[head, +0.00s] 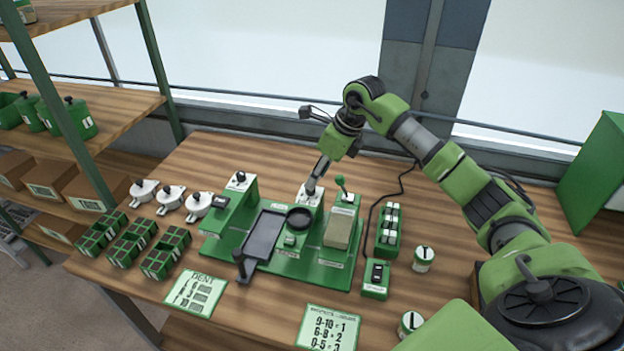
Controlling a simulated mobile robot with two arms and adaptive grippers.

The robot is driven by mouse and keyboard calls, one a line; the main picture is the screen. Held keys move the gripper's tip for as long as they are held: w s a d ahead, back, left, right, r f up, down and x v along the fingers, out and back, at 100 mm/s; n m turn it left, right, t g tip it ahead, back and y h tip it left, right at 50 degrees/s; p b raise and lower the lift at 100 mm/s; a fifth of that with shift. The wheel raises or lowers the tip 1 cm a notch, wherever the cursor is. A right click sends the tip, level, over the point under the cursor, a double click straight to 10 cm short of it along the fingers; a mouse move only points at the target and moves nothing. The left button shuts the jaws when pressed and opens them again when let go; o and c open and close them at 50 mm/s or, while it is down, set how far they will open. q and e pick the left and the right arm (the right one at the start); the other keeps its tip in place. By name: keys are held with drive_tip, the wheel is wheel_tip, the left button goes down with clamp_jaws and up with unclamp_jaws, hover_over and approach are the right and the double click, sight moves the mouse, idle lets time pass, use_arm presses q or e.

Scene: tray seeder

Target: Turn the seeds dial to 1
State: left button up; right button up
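The green tray seeder (222,247) stands on the wooden table. My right gripper (312,188) reaches down to a small white-faced block (309,199) at the back middle of the seeder. Its fingertips are at the top of this block and hide what is on it, perhaps a dial. Another white face with a dark knob (240,177) tops the raised housing at the seeder's left. The labels are too small to read, so I cannot tell which knob is the seeds dial. The finger gap is too small to judge. My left gripper is out of view.
A green-knobbed lever (341,183) stands close to the right of my gripper. White lidded pots (171,196) and green cell trays (132,244) are at the left. A control box (376,278), a jar (424,258) and cards (196,294) lie around the seeder.

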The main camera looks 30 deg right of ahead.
drive_tip(key=shift+p+x, duration=0.4)
drive_tip(key=shift+x, duration=1.65)
clamp_jaws()
